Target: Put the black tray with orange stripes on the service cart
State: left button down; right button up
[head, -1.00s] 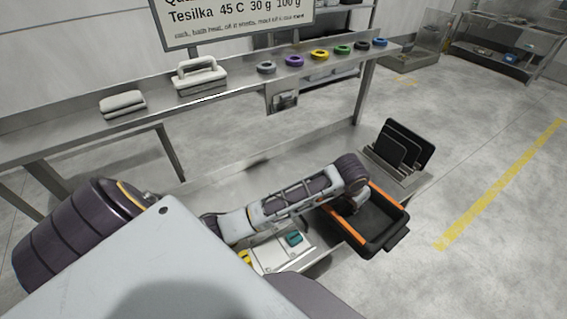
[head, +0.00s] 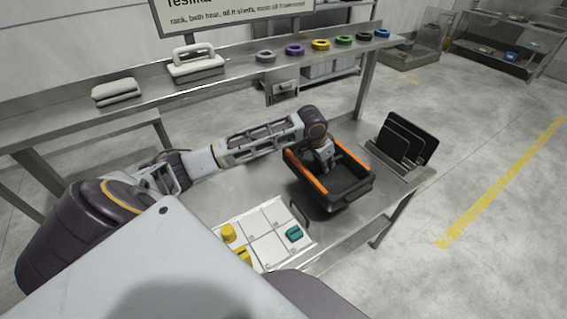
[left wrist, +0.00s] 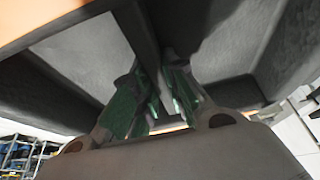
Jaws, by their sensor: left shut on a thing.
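The black tray with orange stripes (head: 333,205) is over the steel tabletop, right of centre in the head view. Orange runs along its rims, and it looks roughly level. My left gripper (head: 325,162) reaches into the tray from above and is shut on it. In the left wrist view, the green finger pads (left wrist: 155,105) sit either side of a dark tray part. I cannot tell whether the tray touches the tabletop. The steel table (head: 398,190) below may be the service cart; no other cart stands out. My right gripper is not in view.
A black rack with upright plates (head: 405,140) stands close right of the tray. A white divided board (head: 265,228) with yellow and teal pieces lies front left. Behind, a steel shelf (head: 215,85) carries a white handled block, folded cloth and several coloured rings.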

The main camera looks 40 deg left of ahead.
pick_arm(q)
jog(key=shift+w+a+r, duration=0.15)
jog(key=shift+a+r, duration=0.2)
jog(key=shift+a, duration=0.5)
jog(key=shift+w+a+r, duration=0.15)
jog(key=shift+a+r, duration=0.2)
jog(key=shift+a, duration=0.45)
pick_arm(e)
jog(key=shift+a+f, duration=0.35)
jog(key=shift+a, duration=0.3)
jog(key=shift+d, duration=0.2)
